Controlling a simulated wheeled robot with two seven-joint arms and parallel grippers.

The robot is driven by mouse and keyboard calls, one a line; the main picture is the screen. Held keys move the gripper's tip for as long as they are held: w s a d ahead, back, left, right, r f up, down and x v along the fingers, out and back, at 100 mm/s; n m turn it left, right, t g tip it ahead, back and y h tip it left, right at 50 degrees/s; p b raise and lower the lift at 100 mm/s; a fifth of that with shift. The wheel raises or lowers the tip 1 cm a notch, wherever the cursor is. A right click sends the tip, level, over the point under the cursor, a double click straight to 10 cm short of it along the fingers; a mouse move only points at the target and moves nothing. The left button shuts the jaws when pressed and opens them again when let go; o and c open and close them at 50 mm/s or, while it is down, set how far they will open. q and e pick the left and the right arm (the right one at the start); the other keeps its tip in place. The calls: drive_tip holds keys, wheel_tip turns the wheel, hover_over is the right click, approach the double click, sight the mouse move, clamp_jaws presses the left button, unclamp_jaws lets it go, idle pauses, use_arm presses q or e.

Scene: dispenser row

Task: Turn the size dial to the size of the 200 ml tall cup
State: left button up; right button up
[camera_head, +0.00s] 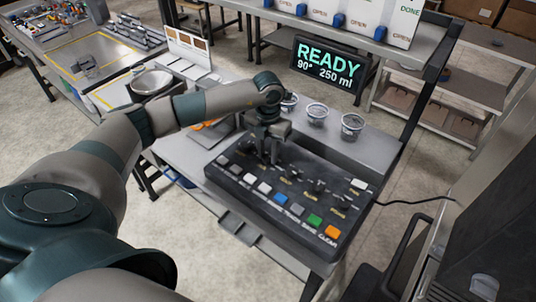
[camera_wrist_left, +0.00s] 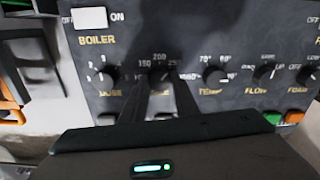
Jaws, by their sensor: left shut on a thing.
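The control panel (camera_head: 290,195) is a dark box with a row of dials and a row of coloured buttons. My left gripper (camera_head: 267,158) reaches down onto its dial row. In the left wrist view the size dial (camera_wrist_left: 162,74), marked 150, 200 and 250, sits between the fingertips of my left gripper (camera_wrist_left: 160,84), which is shut on it. Its name label is hidden by the fingers, and its pointer direction is unclear. The display (camera_head: 328,64) reads READY, 90° and 250 ml. Cups (camera_head: 317,114) stand behind the panel; their sizes cannot be read. My right gripper is not in view.
In the left wrist view, the dose dial (camera_wrist_left: 104,76) and temp dial (camera_wrist_left: 214,76) flank the held dial closely. The white boiler switch (camera_wrist_left: 90,18) lies above. A metal bowl (camera_head: 152,83) stands on the left table. A black cable (camera_head: 415,201) leaves the panel's right side.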

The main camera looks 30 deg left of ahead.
use_arm(q)
drive_tip(key=n+b, duration=0.2)
drive_tip(key=n, duration=0.1)
drive_tip(key=shift+f+n, duration=0.15)
drive_tip(key=shift+n, duration=0.25)
drive_tip(key=shift+n+b, duration=0.95)
drive_tip(key=shift+n, duration=0.75)
drive_tip(key=shift+r, duration=0.2)
drive_tip(key=o, duration=1.1)
drive_tip(key=shift+c, duration=0.2)
drive_tip(key=shift+r, duration=0.1)
